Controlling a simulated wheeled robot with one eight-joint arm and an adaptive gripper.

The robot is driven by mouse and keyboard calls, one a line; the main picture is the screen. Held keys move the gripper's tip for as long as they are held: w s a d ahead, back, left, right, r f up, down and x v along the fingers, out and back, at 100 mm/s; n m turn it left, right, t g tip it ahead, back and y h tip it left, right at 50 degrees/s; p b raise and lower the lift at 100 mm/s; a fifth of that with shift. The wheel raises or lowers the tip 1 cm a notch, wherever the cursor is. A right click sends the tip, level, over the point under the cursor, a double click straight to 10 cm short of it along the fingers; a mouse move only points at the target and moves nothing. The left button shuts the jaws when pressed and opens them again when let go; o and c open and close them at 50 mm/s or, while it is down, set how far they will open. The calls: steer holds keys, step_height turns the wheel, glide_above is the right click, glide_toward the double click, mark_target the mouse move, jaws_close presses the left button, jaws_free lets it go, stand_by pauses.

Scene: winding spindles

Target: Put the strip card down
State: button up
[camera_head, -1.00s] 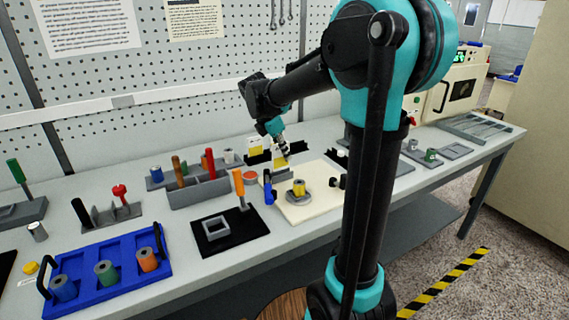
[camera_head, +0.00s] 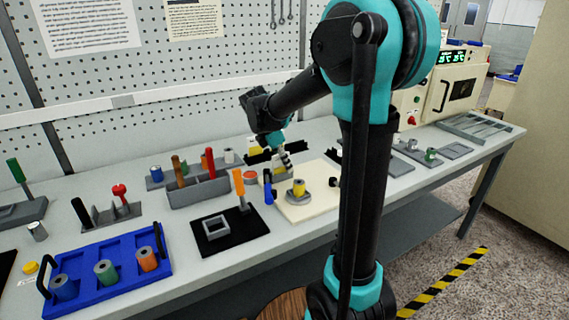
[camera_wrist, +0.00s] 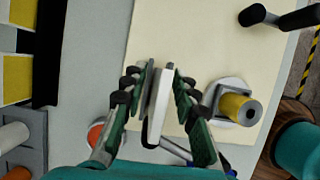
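My gripper (camera_head: 277,146) points down above the back left corner of the cream board (camera_head: 319,206). In the wrist view my gripper (camera_wrist: 161,75) has its two green-grey fingers closed in on a thin white and dark grey piece seen edge-on, which looks like the strip card (camera_wrist: 161,98). It also shows below the fingers in the head view (camera_head: 285,166). It stands upright between the fingers; whether its lower edge touches anything cannot be told. Yellow-faced cards (camera_wrist: 17,78) sit by a black rack (camera_wrist: 49,50) left of the fingers.
A yellow spool (camera_head: 298,188) stands on the cream board, with a blue-handled tool (camera_head: 268,190) beside it. A red-topped round tin (camera_head: 250,177) and a grey tool rack (camera_head: 200,191) stand to the left. A black mat (camera_head: 230,240) holds a grey frame.

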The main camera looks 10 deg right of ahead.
steer(key=v, duration=1.2)
steer(key=shift+r, duration=0.15)
stand_by(1.0)
